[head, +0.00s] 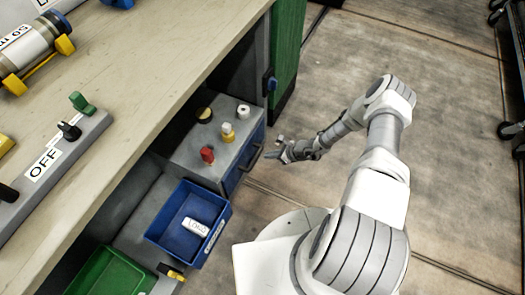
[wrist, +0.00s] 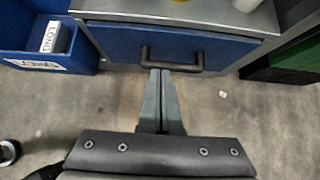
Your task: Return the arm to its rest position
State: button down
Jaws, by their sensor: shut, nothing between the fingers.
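My gripper (head: 276,155) is at the end of my outstretched arm, low beside the blue drawer front of the grey cabinet. In the wrist view my gripper (wrist: 160,74) has its two grey fingers together, with nothing between them. The fingertips appear just below the dark drawer handle (wrist: 172,58) in the picture; I cannot tell whether they touch it. The blue drawer (wrist: 115,39) looks shut. My arm reaches from the lower right of the head view, over open floor, toward the cabinet.
A workbench (head: 150,70) fills the left. Under it are a blue bin (head: 167,240) with a white LONG block (head: 195,227) and a green bin (head: 108,278). Red, yellow and white pegs stand on the cabinet (head: 185,153).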

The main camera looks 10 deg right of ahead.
jog(key=shift+s+d+r, duration=0.1)
jog(key=shift+d+r, duration=0.05)
jog(key=shift+d, duration=0.05)
